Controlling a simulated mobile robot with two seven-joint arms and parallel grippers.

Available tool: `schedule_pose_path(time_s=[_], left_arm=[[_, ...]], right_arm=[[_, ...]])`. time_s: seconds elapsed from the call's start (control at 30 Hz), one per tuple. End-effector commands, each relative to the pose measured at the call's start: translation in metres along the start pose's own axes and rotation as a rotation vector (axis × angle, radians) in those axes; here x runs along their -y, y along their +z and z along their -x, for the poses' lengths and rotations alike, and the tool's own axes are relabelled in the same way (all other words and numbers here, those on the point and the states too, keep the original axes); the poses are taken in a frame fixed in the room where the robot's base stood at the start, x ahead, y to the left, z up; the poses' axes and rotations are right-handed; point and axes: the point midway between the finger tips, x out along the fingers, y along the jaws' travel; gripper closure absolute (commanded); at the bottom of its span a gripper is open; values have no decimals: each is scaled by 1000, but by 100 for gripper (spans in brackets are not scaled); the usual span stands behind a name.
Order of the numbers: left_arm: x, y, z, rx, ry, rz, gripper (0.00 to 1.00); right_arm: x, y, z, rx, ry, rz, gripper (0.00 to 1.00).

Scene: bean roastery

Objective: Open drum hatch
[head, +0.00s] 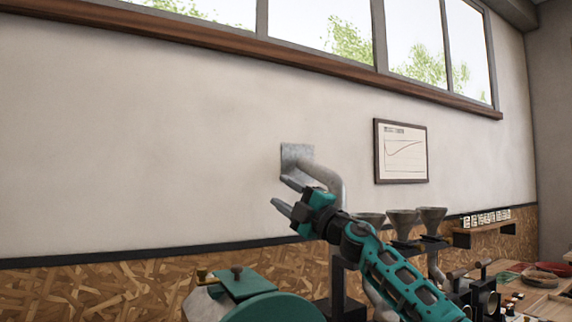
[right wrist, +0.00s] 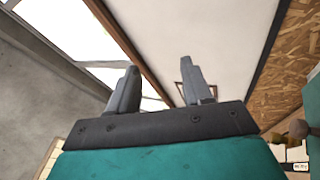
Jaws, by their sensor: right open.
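The teal roaster drum (head: 268,306) shows at the bottom edge of the head view, cut off below. A teal plate with a dark knob (head: 237,272), which looks like the hatch, sits on top and looks closed. My right gripper (head: 281,191) is open and empty, raised above the drum and to its right, pointing up and left in front of the wall. Its two fingers stand apart in the right wrist view (right wrist: 160,68). A rounded knob (right wrist: 298,129) and a teal surface show at that view's right edge. My left gripper is not in view.
A grey pipe (head: 328,176) with a square wall plate (head: 297,153) runs behind my right gripper. Several metal funnels (head: 403,220) stand right of it. A framed chart (head: 401,152) hangs on the wall. A wooden table (head: 535,292) with small items is at lower right.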

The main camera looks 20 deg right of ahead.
Motion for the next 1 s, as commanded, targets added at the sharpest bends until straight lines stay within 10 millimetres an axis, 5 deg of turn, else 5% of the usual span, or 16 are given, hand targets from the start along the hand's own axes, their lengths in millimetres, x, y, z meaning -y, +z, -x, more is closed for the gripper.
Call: schedule_pose_path(time_s=[0.2, 0.4, 1.0], left_arm=[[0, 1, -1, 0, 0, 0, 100], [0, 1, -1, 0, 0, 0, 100], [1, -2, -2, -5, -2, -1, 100]], right_arm=[[-38, -1, -17, 2, 1, 3, 50], [-54, -2, -26, 1, -1, 0, 50], [-57, -3, -28, 0, -3, -1, 50]])
